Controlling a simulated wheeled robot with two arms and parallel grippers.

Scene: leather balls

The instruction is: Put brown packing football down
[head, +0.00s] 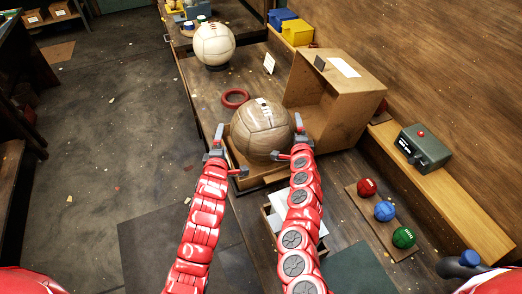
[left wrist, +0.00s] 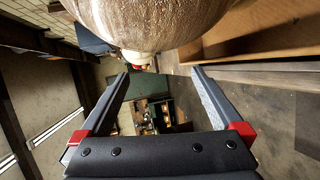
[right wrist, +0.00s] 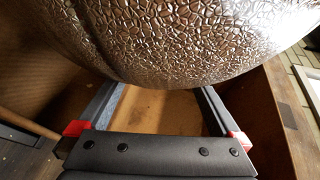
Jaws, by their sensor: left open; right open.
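The brown football (head: 261,130) sits in a low open wooden tray (head: 232,158) on the workbench. My left gripper (head: 216,140) is open at the ball's left side. In the left wrist view the ball (left wrist: 150,18) hangs over the open fingers (left wrist: 152,85), with nothing between them. My right gripper (head: 299,132) is open at the ball's right side. In the right wrist view the ball's cracked leather (right wrist: 180,45) fills the top, above the open fingers (right wrist: 160,100) and the tray floor (right wrist: 165,115). Whether the fingertips touch the ball cannot be told.
A large cardboard box (head: 330,95) stands close right of the ball. A red ring (head: 235,98) lies behind it, and a cream ball (head: 213,43) stands further back. Red, blue and green small balls (head: 384,211) sit on a board at the right.

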